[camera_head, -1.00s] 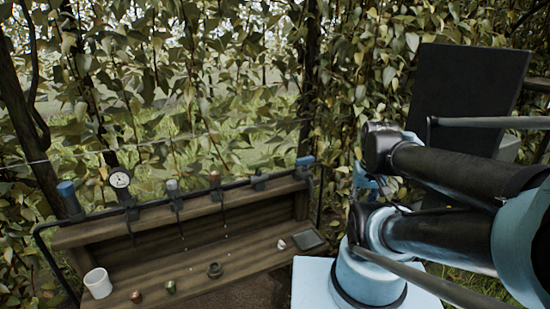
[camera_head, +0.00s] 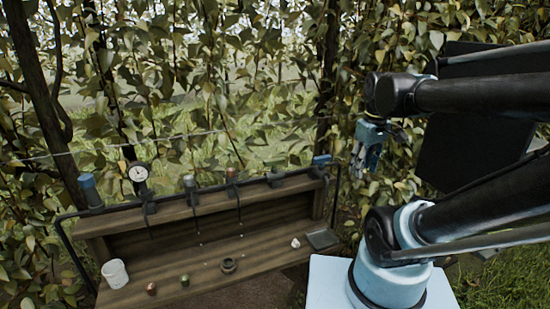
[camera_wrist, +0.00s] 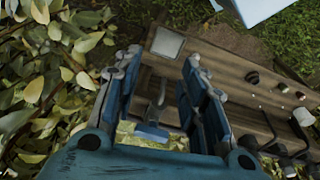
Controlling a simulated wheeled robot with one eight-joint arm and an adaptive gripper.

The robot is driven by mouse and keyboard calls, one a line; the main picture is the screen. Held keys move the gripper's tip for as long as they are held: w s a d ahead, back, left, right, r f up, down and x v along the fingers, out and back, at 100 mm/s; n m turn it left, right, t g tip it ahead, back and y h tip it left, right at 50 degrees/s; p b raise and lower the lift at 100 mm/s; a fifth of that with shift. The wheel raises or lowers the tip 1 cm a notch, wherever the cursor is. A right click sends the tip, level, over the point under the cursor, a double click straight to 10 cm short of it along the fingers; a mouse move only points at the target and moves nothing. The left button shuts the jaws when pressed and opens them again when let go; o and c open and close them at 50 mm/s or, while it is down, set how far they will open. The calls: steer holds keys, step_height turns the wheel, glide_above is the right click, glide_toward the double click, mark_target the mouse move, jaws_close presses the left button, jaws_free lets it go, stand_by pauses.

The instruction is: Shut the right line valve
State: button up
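The right line valve has a blue handle (camera_head: 321,160) at the right end of the dark pipe along the bench's top. The handle looks roughly in line with the pipe. In the wrist view the blue handle (camera_wrist: 152,132) and its grey stem show between my fingers, farther off. My gripper (camera_head: 362,162) hangs right of the valve, apart from it. Its fingers (camera_wrist: 161,65) are spread and empty. The left blue-handled valve (camera_head: 89,188) stands upright at the pipe's other end.
A gauge (camera_head: 138,173) and several fittings line the pipe. Dense foliage (camera_head: 240,60) closes in behind and beside my arm.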

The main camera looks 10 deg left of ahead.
steer(key=w+a+r+n+g, duration=0.1)
steer(key=w+a+r+n, duration=0.25)
steer(key=a, duration=0.25)
steer(key=w+a+r+n, duration=0.3)
steer(key=a+r+n, duration=0.2)
steer(key=a, duration=0.1)
steer(key=n, duration=0.8)
glide_toward(275, 159)
steer(key=shift+g, duration=0.3)
step_height(275, 159, down, 9)
steer(key=shift+a+r, duration=0.1)
steer(key=shift+a, duration=0.05)
steer(key=shift+c, duration=0.5)
jaws_close()
